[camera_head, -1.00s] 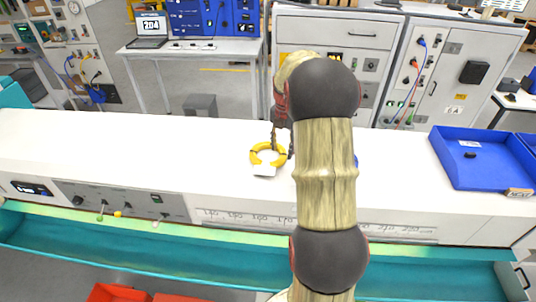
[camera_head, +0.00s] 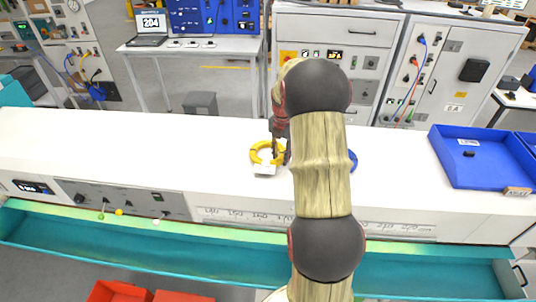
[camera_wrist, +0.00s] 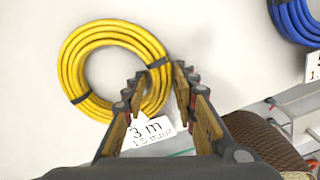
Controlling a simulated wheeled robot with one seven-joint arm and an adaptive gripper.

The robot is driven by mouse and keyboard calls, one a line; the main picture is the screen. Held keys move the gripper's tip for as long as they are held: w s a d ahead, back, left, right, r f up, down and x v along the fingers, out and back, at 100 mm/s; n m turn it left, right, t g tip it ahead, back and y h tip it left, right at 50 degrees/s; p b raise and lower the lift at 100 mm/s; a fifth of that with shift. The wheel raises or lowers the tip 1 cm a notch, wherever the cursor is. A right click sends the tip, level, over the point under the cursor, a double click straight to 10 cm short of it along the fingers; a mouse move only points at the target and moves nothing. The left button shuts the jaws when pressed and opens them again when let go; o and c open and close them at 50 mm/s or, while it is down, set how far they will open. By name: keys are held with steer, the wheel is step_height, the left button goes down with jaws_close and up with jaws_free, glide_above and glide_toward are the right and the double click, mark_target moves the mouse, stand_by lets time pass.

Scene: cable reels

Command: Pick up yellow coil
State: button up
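The yellow coil (camera_head: 265,152) lies on the white bench top, with a white tag on its near side. In the wrist view the yellow coil (camera_wrist: 72,62) has dark ties and a tag reading "3 m". My gripper (camera_head: 279,152) is at the coil's right side in the head view. In the wrist view my gripper (camera_wrist: 158,82) is open, its fingers apart around the right part of the coil's ring. I cannot tell whether the fingers touch it. My arm hides part of the bench in the head view.
A blue coil (camera_head: 353,161) lies just right of my arm; it also shows in the wrist view (camera_wrist: 296,20). A blue tray (camera_head: 480,165) stands on the bench at the right. The white bench (camera_head: 120,150) is clear at the left.

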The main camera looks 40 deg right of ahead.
steer(key=c, duration=0.6)
jaws_close()
steer(key=shift+r, duration=0.1)
steer(key=shift+r, duration=0.55)
steer(key=s+a+r+b, duration=0.3)
steer(key=s+a+r, duration=0.1)
steer(key=a+r, duration=0.7)
steer(key=shift+a+r, duration=0.4)
steer(key=shift+a, duration=0.8)
